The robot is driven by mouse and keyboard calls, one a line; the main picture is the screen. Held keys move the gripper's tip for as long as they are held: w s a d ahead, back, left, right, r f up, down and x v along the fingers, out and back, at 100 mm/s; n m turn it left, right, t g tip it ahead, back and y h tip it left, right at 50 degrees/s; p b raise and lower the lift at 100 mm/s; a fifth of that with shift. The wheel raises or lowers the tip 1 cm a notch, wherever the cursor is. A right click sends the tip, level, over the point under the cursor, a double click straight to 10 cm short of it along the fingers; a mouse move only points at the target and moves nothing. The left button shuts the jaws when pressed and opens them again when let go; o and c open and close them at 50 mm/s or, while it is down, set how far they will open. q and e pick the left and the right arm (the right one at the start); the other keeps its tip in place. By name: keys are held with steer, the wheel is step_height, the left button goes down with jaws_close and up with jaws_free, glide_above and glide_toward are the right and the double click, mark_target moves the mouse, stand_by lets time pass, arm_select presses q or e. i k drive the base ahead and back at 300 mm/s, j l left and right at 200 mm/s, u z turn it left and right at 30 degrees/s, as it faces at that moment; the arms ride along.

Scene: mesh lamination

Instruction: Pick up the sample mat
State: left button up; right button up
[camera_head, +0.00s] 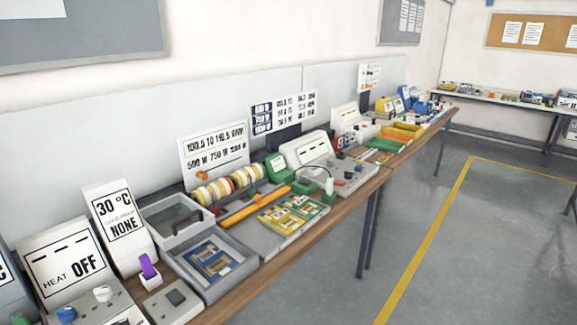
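No piece is clearly marked as the sample mat. A flat blue and yellow piece (212,258) lies in a grey open tray (248,262) near the front of the bench. Flat yellow and green pieces (290,212) lie on a grey board to its right. I cannot tell which of these is the mat. Neither of my grippers is in view.
The wooden bench (281,256) runs from the lower left to the far right and is crowded. A grey bin (176,218), a "HEAT OFF" box (66,262), a "30 °C" panel (116,220) and coloured rolls (222,187) stand around the tray. The floor (345,285) to the right is clear.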

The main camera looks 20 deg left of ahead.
mark_target(211, 261)
steer(key=u, duration=1.4)
steer(key=z, duration=1.55)
steer(key=u, duration=1.3)
steer(key=i+l+u, duration=0.15)
steer(key=i+l, duration=0.05)
steer(key=l, duration=0.1)
